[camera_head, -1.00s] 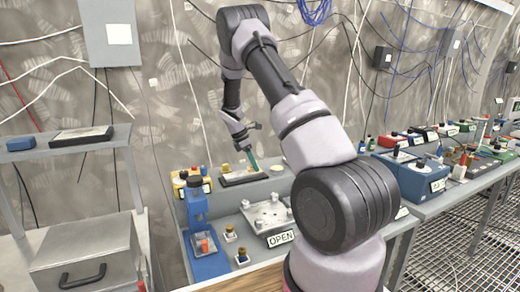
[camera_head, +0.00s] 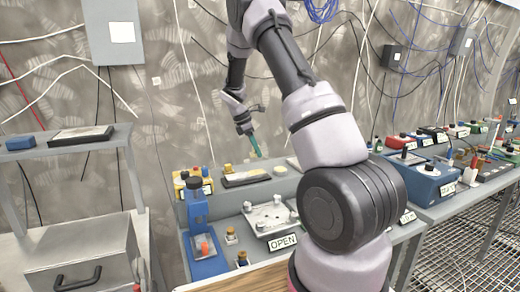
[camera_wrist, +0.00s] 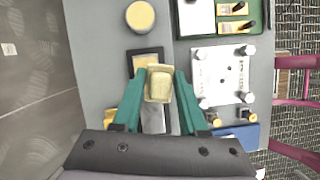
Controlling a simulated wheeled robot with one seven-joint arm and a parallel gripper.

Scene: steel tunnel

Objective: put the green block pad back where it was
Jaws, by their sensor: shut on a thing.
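My gripper (camera_wrist: 160,80) has two teal fingers. They are shut on a small pale yellowish-green block pad (camera_wrist: 159,86), seen from above in the wrist view. In the head view my gripper (camera_head: 256,153) hangs above the back of the workbench, and the block between its fingertips is too small to make out. Below it is a flat dark-framed tray (camera_head: 247,179). The tray also shows in the wrist view (camera_wrist: 144,57), partly hidden behind the block and fingers. My gripper appears apart from the tray.
A round pale yellow disc (camera_wrist: 140,16) lies beside the tray. A light plate with corner posts (camera_head: 270,216) stands nearer the front, by an OPEN sign (camera_head: 282,242). A blue device (camera_head: 197,210) and a yellow box (camera_head: 185,181) stand to the left.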

